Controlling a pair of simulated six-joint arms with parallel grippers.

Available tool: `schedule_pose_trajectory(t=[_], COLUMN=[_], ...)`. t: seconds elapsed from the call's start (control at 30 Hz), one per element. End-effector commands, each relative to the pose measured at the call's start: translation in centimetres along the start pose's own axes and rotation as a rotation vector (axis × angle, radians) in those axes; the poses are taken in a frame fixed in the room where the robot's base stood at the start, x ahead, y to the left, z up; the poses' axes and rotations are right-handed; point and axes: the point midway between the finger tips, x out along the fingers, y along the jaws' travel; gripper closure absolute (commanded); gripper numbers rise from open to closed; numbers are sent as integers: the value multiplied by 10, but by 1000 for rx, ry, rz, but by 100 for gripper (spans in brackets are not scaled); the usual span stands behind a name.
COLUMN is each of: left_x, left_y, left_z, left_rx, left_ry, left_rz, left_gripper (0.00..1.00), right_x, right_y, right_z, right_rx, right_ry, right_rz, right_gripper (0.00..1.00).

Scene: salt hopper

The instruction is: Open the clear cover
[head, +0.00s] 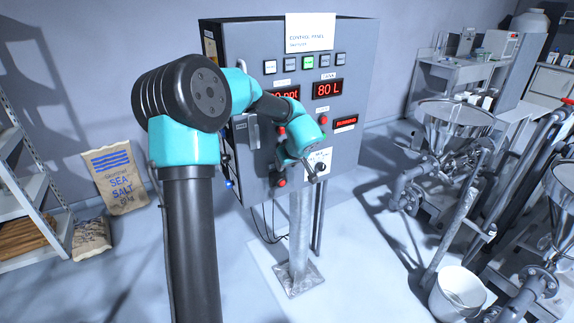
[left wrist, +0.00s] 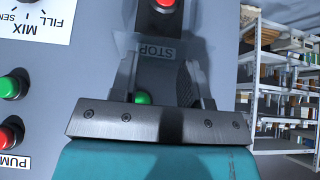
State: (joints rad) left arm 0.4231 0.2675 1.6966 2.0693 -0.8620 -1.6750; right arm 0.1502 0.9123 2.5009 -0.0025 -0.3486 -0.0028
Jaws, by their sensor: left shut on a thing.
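The control panel (head: 355,75) is a grey box on a post, with lit displays and buttons on its front. My left gripper (head: 314,172) is at the lower front of the panel. In the left wrist view my left gripper (left wrist: 161,62) has its fingers on both sides of the STOP label (left wrist: 157,49). A faint see-through shape, seemingly the clear cover (left wrist: 157,35), shows between the fingertips, and they are shut on it. Its exact edges and its tilt are hard to tell. A red button (left wrist: 164,3) is just beyond. My right gripper is not in view.
A green button (left wrist: 142,97) is partly hidden between my fingers. Another green button (left wrist: 13,86) and a red button (left wrist: 10,133) are at the left. Metal hoppers (head: 455,115) and a white bucket (head: 459,292) stand right of the panel; a salt sack (head: 117,178) leans at the left.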

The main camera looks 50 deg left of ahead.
Motion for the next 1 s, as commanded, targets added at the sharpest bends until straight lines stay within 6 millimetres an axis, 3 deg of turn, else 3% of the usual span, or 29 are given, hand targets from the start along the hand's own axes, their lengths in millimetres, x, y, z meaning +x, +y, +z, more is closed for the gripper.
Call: schedule_pose_trajectory(t=[0.17, 0.2, 0.43, 0.77, 1.0], left_x=[1, 1, 1, -1, -25], left_y=[0, 0, 0, 0, 0], left_z=[-2, -2, -1, 0, 0], left_rx=[-1, -1, 0, 0, -1], left_ry=[5, 5, 2, 1, 2], left_rz=[1, 1, 0, 0, 2], left_gripper=[100, 56, 34, 32, 32], right_x=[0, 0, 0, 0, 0], right_y=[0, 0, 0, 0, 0], right_z=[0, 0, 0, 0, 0], right_rx=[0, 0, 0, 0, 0], right_ry=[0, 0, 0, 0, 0], right_rz=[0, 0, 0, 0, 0], right_gripper=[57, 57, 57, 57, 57])
